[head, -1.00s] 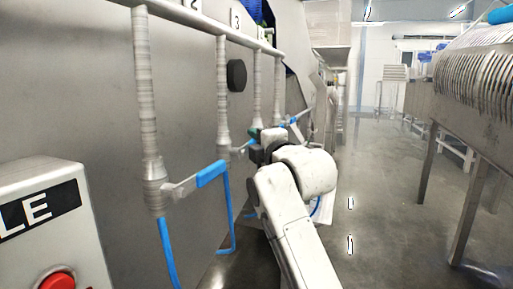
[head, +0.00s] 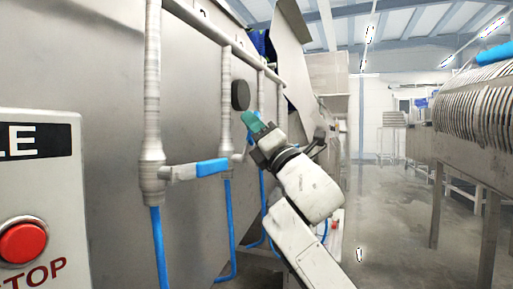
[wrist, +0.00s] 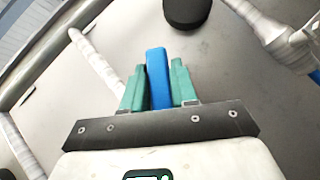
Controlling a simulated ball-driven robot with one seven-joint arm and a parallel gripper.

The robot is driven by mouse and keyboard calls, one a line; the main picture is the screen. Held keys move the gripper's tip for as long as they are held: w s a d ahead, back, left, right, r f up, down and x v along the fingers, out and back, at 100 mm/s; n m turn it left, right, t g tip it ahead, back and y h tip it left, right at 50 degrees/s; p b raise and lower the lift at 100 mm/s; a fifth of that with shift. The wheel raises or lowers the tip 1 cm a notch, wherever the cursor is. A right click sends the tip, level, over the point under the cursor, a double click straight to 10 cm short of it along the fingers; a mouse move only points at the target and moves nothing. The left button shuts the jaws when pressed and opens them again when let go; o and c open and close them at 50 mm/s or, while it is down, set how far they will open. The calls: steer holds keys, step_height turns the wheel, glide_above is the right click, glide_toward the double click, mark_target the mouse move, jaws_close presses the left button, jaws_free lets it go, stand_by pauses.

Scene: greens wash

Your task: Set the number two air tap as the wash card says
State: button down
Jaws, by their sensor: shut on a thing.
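My gripper (head: 252,122), with green fingers, is beside the row of pipes on the steel wall. In the wrist view its fingers (wrist: 157,82) are shut on a blue lever (wrist: 156,75), which stands upright between them. In the head view the fingers hide that lever, and I cannot tell which tap it belongs to. The nearest tap (head: 152,175) has a blue lever (head: 212,167) lying level to the right, apart from my gripper. I see no readable wash card.
A dark round knob (head: 240,95) sticks out of the wall close to my fingers. A box with a red stop button (head: 23,242) stands at the near left. Blue hoses (head: 160,245) hang below the taps. A slatted machine (head: 480,105) stands at right; the floor between is clear.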

steer(key=shift+s+a+r+n+g+y+b, duration=0.15)
steer(key=shift+s+n+g+y+b, duration=0.3)
steer(key=shift+n+g+y, duration=0.6)
steer(key=shift+s+a+r+n+g+y+b, duration=0.15)
steer(key=shift+s+n+g+y+b, duration=0.35)
steer(key=shift+n, duration=1)
steer(key=shift+s+a+r+n+g+y+b, duration=0.2)
steer(key=shift+n+g+y+b, duration=0.35)
steer(key=shift+n+y, duration=0.65)
steer(key=c, duration=1)
jaws_free()
steer(key=shift+d, duration=0.1)
steer(key=shift+o, duration=0.2)
steer(key=shift+s, duration=0.1)
steer(key=b+v, duration=0.2)
steer(key=v, duration=0.8)
steer(key=shift+d+f, duration=0.2)
steer(key=shift+f, duration=0.05)
steer(key=shift+s+n, duration=0.1)
steer(key=shift+n, duration=0.15)
steer(key=shift+c, duration=0.5)
